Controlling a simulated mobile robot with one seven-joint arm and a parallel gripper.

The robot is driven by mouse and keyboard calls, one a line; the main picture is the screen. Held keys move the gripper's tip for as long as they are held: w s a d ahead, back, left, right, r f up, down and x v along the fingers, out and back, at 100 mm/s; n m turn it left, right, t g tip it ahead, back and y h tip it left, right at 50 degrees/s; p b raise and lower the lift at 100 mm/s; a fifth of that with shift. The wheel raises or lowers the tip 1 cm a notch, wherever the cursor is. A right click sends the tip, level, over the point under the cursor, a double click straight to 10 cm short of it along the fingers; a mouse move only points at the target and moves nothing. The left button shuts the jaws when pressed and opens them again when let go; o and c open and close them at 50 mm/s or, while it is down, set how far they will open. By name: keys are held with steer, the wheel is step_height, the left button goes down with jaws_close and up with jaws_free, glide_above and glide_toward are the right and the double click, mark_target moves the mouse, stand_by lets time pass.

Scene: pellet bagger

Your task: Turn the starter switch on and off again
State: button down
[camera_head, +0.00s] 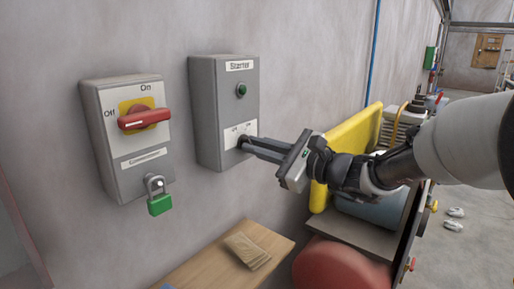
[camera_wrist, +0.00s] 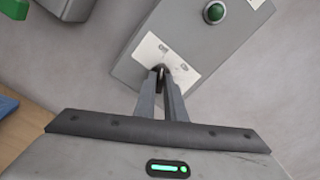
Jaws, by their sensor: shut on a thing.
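The grey starter box (camera_head: 210,115), labelled "Starter", is mounted on the wall, with a round green button or lamp (camera_head: 241,90) on its upper front. Its small switch sits on a white plate (camera_head: 231,132) low on the box. My gripper (camera_head: 243,145) reaches in from the right with its fingers at that plate. In the wrist view my gripper (camera_wrist: 161,73) is shut on the small dark starter switch (camera_wrist: 160,70). The fingers mostly hide the switch, so I cannot tell its position.
Left of the starter box is another grey box with a red handle (camera_head: 144,119) on yellow and a green padlock (camera_head: 160,204). A wooden surface (camera_head: 205,270) with a tan packet (camera_head: 246,250) is below. A yellow guard (camera_head: 350,140) and machinery stand right.

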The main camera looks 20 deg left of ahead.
steer(key=c, duration=1.8)
jaws_free()
steer(key=shift+d, duration=0.1)
steer(key=v, duration=1.7)
steer(key=shift+s+d+p, duration=0.15)
steer(key=shift+p, duration=0.25)
